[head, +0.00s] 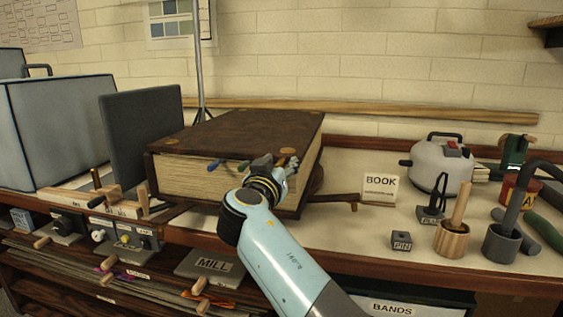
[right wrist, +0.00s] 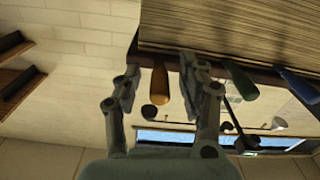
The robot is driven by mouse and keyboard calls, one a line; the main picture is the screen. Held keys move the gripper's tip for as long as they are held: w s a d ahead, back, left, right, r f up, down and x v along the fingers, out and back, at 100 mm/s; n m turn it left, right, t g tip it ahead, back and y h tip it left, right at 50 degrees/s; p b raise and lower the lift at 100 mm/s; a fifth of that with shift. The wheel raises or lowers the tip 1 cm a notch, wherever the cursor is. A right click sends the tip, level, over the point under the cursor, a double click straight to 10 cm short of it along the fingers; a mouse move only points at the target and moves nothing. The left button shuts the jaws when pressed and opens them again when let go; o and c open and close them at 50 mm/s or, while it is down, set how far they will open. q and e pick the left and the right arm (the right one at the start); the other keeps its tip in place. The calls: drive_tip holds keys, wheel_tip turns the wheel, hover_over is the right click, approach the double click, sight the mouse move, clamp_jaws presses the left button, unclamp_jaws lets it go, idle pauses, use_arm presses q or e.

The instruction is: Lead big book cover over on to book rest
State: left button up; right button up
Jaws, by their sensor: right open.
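The big book (head: 235,127) lies shut on the bench, its dark brown cover with brass bosses uppermost and its pale page edges facing me. A blue tab (head: 215,165) and a green tab (head: 243,167) stick out below the cover's front edge. My right gripper (head: 280,168) is at the right part of this edge. In the right wrist view the open fingers (right wrist: 160,72) stand either side of an orange tab (right wrist: 160,86), beside the green tab (right wrist: 243,83). Contact cannot be told. A brown wooden support (head: 335,198), perhaps the book rest, is partly hidden right of the book.
A BOOK card (head: 380,190) stands right of the book. Further right are a grey pot (head: 440,165), a PIN block (head: 401,240) and a wooden cup (head: 451,239). A dark upright panel (head: 142,130) stands close on the book's left.

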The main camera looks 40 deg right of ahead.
clamp_jaws()
idle(0.3)
idle(0.3)
